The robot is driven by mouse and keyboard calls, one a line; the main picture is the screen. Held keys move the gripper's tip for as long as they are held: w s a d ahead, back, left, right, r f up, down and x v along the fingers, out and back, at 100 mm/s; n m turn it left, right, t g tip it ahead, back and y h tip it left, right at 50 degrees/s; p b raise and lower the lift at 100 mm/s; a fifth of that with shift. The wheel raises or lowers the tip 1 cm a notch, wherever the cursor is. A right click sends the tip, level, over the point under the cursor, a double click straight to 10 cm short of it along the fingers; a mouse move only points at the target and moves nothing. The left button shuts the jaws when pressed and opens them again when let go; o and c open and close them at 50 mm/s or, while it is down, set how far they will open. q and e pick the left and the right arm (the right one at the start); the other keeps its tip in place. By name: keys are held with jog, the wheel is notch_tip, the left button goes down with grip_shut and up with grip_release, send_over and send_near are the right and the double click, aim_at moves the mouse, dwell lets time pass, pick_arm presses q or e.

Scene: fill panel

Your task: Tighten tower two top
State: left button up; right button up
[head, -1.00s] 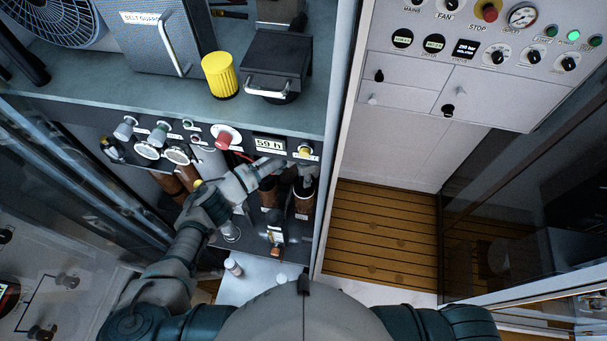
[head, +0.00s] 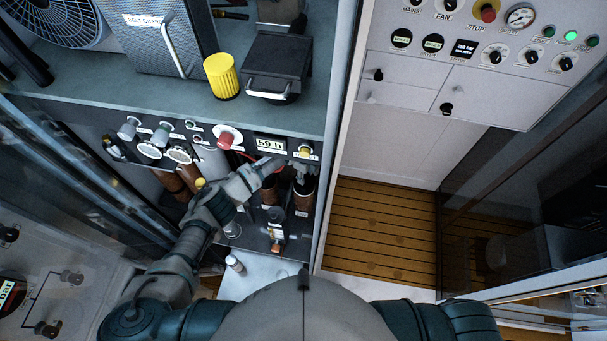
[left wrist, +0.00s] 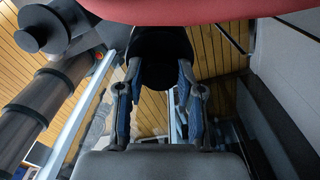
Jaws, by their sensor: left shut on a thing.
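My left gripper (left wrist: 160,85) is shut on a black rounded top (left wrist: 162,55), seen between its blue-padded fingers in the left wrist view. In the head view, my left gripper (head: 282,167) reaches to the right-hand brown towers under the panel shelf. One brown tower (head: 303,195) stands below the gripper's end, and another (head: 269,190) stands just left of it. The gripper partly hides their tops, so I cannot tell in the head view which one it holds. In the left wrist view, a neighbouring dark tower (left wrist: 35,108) with a black top stands at the left. My right gripper is not in view.
A red button (head: 224,138) and an hour display (head: 270,145) sit on the strip above the towers. A yellow canister (head: 221,75) stands on the shelf. A red surface (left wrist: 200,8) hangs close above the gripper. A cabinet upright (head: 330,150) borders the right.

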pick_arm(q)
jog(key=m, duration=0.6)
jog(key=shift+d+b, duration=0.1)
jog(key=shift+b, duration=0.25)
jog(key=m+b, duration=0.1)
jog(key=m, duration=0.4)
jog(key=shift+m, duration=0.4)
jog(key=o, duration=1.2)
jog(key=shift+c, duration=0.2)
notch_tip(320, 180, up, 12)
